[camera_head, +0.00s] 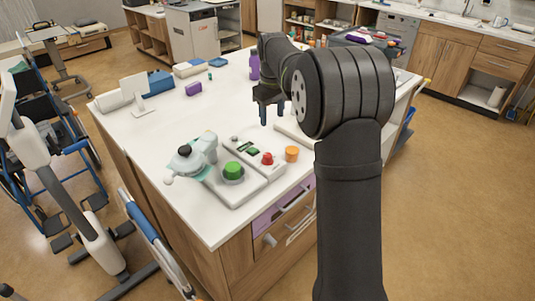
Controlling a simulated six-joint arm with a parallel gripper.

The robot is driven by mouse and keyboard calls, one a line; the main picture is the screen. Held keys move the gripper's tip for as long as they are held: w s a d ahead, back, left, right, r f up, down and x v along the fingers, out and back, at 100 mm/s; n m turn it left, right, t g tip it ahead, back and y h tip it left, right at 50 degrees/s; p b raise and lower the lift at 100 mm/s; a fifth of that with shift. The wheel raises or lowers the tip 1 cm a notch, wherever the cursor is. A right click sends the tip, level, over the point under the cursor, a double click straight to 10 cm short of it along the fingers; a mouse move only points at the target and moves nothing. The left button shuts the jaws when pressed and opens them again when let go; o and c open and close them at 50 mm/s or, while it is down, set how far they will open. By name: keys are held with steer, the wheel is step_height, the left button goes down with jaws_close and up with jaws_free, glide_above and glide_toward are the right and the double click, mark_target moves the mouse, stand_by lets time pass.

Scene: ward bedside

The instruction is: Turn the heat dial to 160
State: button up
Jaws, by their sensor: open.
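A light grey control panel (254,178) lies near the front of the white counter. It carries a large green round knob (233,171) and a smaller red knob (267,159). An orange round piece (291,154) is at its right end. I cannot tell which of these is the heat dial, and no numbers are readable. My gripper (272,116) is open and empty, fingers pointing down, above the counter behind the panel. It appears apart from every knob. My arm hides part of the counter on the right.
A grey device with a black knob (185,151) stands just left of the panel. A purple bottle (254,68) stands behind my gripper.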

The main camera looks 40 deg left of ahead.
mark_target(268, 155)
steer(key=f+n, duration=0.1)
steer(key=f, duration=0.4)
steer(key=s+f+n, duration=0.1)
steer(key=f, duration=0.3)
steer(key=s+f+n, duration=0.1)
steer(key=f+n, duration=0.1)
steer(key=f, duration=0.3)
steer(key=shift+d+f+g+h, duration=0.1)
steer(key=shift+f+g+h, duration=0.2)
steer(key=shift+g, duration=0.1)
steer(key=c, duration=1)
